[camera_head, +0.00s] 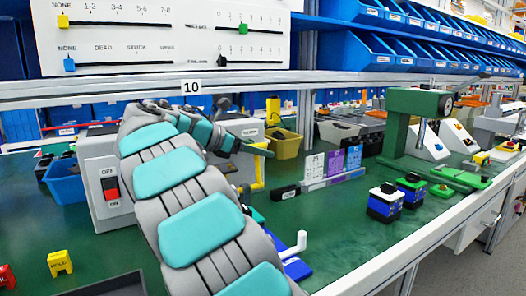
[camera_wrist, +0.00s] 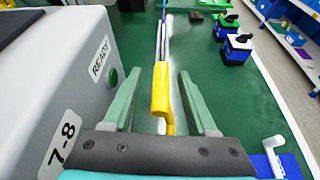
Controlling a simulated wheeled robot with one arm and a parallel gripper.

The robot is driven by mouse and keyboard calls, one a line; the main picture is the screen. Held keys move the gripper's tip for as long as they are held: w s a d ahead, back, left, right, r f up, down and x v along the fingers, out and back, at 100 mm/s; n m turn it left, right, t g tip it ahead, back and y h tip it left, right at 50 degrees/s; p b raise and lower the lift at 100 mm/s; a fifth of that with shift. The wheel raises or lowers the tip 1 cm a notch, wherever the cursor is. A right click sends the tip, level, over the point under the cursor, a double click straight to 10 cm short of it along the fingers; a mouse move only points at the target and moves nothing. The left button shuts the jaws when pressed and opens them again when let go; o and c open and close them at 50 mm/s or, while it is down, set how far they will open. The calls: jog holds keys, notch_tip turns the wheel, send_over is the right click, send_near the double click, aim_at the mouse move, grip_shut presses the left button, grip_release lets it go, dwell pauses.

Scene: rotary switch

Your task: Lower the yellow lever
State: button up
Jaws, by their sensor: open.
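The yellow lever (camera_wrist: 161,92) shows in the wrist view as a yellow grip on a thin metal rod. It lies between the two teal fingers of my open gripper (camera_wrist: 160,76), with a gap visible on each side. In the head view the yellow lever (camera_head: 259,177) shows beside the grey box, partly hidden by my arm. My gripper (camera_head: 255,150) shows there only in part, close to the lever. The grey box (camera_wrist: 60,70) stands left of the fingers in the wrist view, with a READY label and a 7-8 label.
The box's front has a red OFF/ON switch (camera_head: 111,188). A blue piece with a white handle (camera_head: 293,246) sits right of my arm. Two blue blocks with black knobs (camera_head: 385,202) stand further right. A yellow bin (camera_head: 284,143) is behind.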

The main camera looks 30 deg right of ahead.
jog(key=shift+x, duration=0.8)
grip_shut()
dwell(0.8)
